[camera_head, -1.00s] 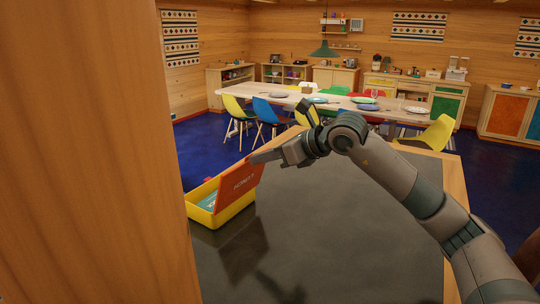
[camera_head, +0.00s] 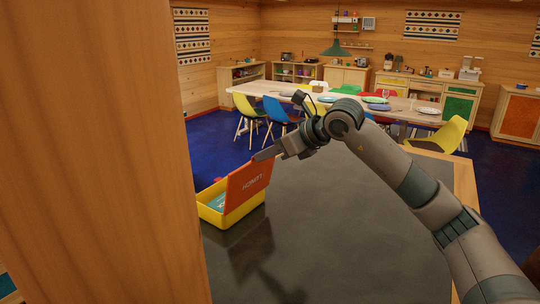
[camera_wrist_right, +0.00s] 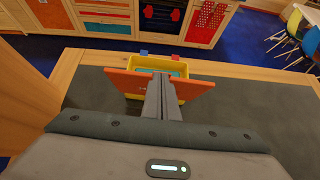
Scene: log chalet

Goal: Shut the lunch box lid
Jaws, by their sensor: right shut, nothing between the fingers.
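The lunch box stands open on the dark tabletop (camera_head: 330,220), with a yellow base (camera_head: 215,216) and an orange-red lid (camera_head: 247,187) raised steeply. The lid bears pale lettering on the face towards me. In the right wrist view, the lid (camera_wrist_right: 198,88) stands in front of the yellow base (camera_wrist_right: 170,61). My right gripper (camera_head: 258,156) is shut and empty, its fingertips at the lid's top edge. In the wrist view, its fingers (camera_wrist_right: 161,85) overlap the lid's middle; I cannot tell whether they touch it. My left gripper is out of view.
A wooden post (camera_head: 95,150) blocks the left of the head view. The tabletop has a wooden edge (camera_head: 465,180) and is clear in front of the box. Behind are a long dining table (camera_head: 300,95), coloured chairs and cabinets.

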